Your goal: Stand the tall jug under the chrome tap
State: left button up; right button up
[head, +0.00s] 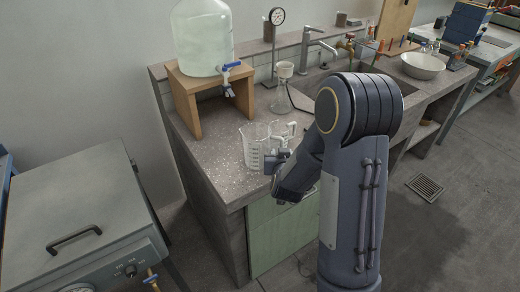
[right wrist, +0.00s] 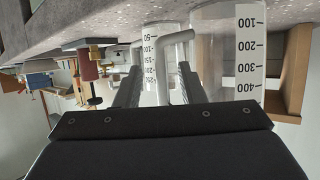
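Two clear graduated jugs stand on the bench: a larger one (head: 254,148) near the front edge and a narrower one (head: 288,131) just behind it to the right. Which is the tall jug is hard to tell. My right gripper (head: 276,160) is beside the larger jug. The narrower jug (right wrist: 149,45) is behind. The chrome tap (head: 311,45) rises by the sink. My left gripper is out of view.
A large bottle (head: 202,40) with a blue-handled spigot sits on a wooden stand (head: 190,105) at the left. The sink (head: 350,75) lies beyond my arm, partly hidden. A filter flask (head: 283,90) and dial gauge (head: 276,18) stand between. A white bowl (head: 423,66) is at the right.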

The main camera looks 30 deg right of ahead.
jog(key=x, duration=0.2)
jog(key=shift+w+d+f, duration=0.1)
jog(key=shift+w+f, duration=0.05)
jog(key=shift+w, duration=0.1)
grip_shut()
dwell(0.3)
